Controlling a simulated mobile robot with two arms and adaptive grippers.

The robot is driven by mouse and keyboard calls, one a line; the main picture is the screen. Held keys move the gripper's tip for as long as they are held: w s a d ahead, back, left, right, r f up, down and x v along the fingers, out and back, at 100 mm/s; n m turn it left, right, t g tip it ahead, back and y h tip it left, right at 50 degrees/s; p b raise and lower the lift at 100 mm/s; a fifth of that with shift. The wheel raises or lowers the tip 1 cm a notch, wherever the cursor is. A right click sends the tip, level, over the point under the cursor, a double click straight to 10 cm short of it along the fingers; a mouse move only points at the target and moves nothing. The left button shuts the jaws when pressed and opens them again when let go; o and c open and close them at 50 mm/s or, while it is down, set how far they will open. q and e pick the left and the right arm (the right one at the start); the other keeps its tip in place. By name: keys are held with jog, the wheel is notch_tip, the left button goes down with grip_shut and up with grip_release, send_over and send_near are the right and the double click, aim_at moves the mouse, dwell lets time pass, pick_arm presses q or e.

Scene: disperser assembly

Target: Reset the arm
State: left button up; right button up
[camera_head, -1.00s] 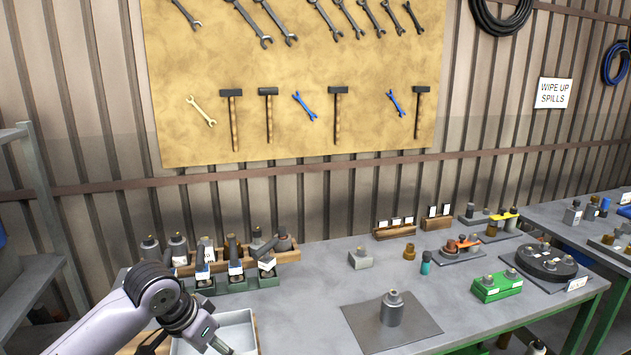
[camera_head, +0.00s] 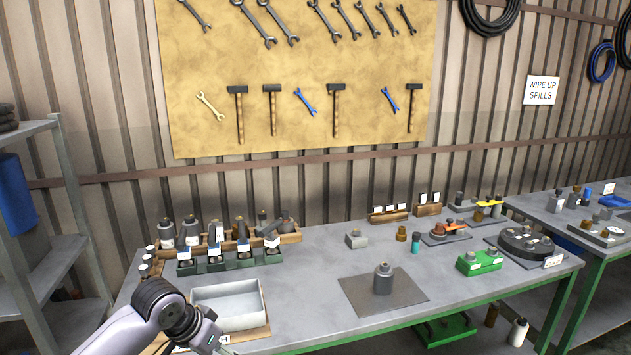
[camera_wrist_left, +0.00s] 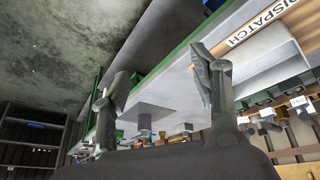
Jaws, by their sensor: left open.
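My left arm comes in from the lower left in the head view, with its wrist in front of the workbench's (camera_head: 310,290) front left part. The left gripper is mostly cut off by the bottom edge there. In the left wrist view the left gripper (camera_wrist_left: 155,95) has its two fingers spread wide apart, with nothing between them. That view looks along the bench edge and seems turned over. My right arm and gripper are in neither view.
A grey tray (camera_head: 262,308) on a wooden board is beside my left wrist. Behind it are a green rack (camera_head: 215,265) and a wooden rack with several bottles. A grey bottle (camera_head: 383,280) stands on a dark mat (camera_head: 352,294). A green block (camera_head: 481,263) is further right.

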pick_arm(q)
notch_tip(320, 180, down, 19)
jog(key=a+n, duration=0.3)
jog(key=s+a+f+n+y+b, duration=0.1)
jog(key=s+f, duration=0.3)
jog(key=f, duration=0.5)
jog(key=s+a+f+y, duration=0.1)
jog(key=s+a+f, duration=0.1)
jog(key=s+f, duration=0.45)
jog(key=s+f+g, duration=0.1)
jog(key=s+f, duration=1.5)
jog(key=s, duration=0.2)
jog(key=s+d+f+g, duration=0.1)
jog(key=s+f, duration=0.2)
jog(key=s, duration=0.8)
jog(key=s+f+m+g, duration=0.1)
jog(key=s+f, duration=0.2)
jog(key=s, duration=0.7)
jog(key=shift+s+d+y+b, duration=0.4)
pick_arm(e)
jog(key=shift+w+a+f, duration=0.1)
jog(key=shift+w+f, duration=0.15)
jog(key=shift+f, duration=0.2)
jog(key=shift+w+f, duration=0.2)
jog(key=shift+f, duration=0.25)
pick_arm(q)
jog(key=shift+w+f, duration=0.1)
